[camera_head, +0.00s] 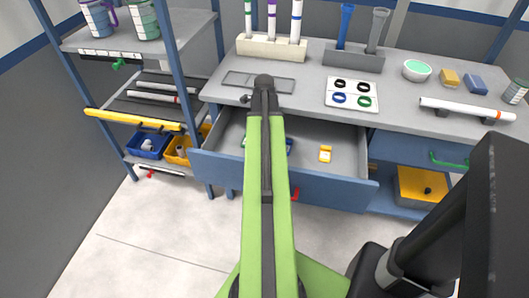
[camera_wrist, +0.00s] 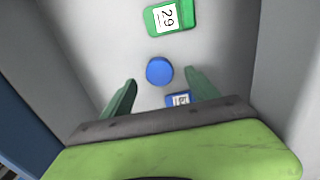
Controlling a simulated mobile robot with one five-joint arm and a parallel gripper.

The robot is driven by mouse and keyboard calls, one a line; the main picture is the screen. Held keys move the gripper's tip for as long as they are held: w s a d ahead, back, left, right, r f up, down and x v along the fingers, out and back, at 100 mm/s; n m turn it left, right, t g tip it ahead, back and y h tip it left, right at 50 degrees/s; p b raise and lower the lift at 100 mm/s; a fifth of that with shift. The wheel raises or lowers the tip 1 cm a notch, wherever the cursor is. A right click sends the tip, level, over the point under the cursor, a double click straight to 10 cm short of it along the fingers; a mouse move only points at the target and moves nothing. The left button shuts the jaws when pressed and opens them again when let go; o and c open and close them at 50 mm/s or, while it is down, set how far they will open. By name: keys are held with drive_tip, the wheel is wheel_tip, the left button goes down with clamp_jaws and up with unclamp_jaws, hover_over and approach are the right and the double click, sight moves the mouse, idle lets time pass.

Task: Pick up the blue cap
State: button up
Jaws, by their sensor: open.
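The blue cap (camera_wrist: 159,71) is a small round disc on the pale floor of the open drawer (camera_head: 345,150). In the wrist view it lies just beyond and between the tips of my gripper (camera_wrist: 161,77). My gripper's two green fingers are spread apart with nothing held. I cannot tell the height of the fingers above the drawer floor. In the head view my green arm hides the gripper and most of the drawer's left half, and I cannot make out the cap there.
A green tag marked 29 (camera_wrist: 171,16) lies beyond the cap, and a blue tag (camera_wrist: 178,100) lies between the fingers. A yellow-orange tag (camera_head: 325,154) lies farther right in the drawer. The drawer front (camera_head: 330,190) and the workbench (camera_head: 310,88) bound the space.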

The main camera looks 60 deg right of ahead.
wheel_tip(320, 180, down, 4)
drive_tip(key=b, duration=0.2)
drive_tip(key=shift+s+b, duration=0.1)
drive_tip(key=shift+b, duration=0.3)
drive_tip(key=shift+r, duration=0.2)
drive_tip(key=c, duration=1.4)
